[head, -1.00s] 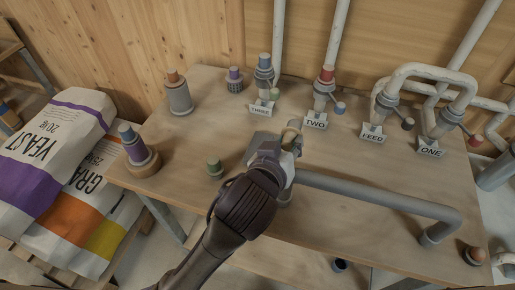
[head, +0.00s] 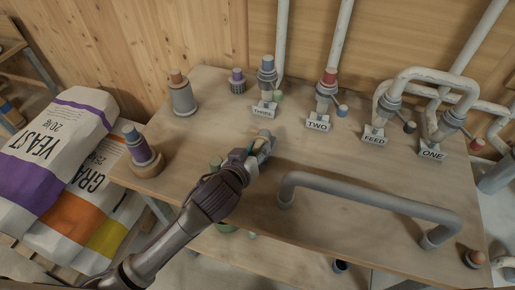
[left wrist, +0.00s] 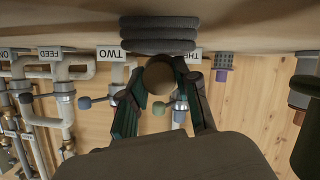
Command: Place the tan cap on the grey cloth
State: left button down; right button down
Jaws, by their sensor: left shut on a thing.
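My left gripper (head: 264,146) reaches over the middle of the table. In the left wrist view its fingers (left wrist: 160,88) are closed around the tan cap (left wrist: 159,75), whose round end faces the camera. In the head view the gripper mostly hides the cap. The wrist view, tilted upside down, shows a dark grey stack of rounded layers (left wrist: 158,35) right beside the cap in the picture. It looks like the folded grey cloth. I cannot tell whether the cap touches it. I cannot make out the cloth in the head view. My right gripper is out of view.
A bent grey pipe (head: 370,201) stands right of the gripper. Valves with labels THREE (head: 264,110), TWO (head: 318,123), FEED (head: 374,135) and ONE (head: 431,151) line the back. Capped fittings (head: 182,97) stand at the left. Feed sacks (head: 60,150) lie left of the table.

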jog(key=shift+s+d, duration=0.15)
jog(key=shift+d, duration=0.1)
pick_arm(q)
jog(key=c, duration=1.1)
grip_release()
jog(key=shift+f, duration=0.1)
jog(key=shift+c, duration=0.2)
jog(key=shift+s, duration=0.1)
jog(key=v, duration=1.2)
jog(key=shift+b, duration=0.35)
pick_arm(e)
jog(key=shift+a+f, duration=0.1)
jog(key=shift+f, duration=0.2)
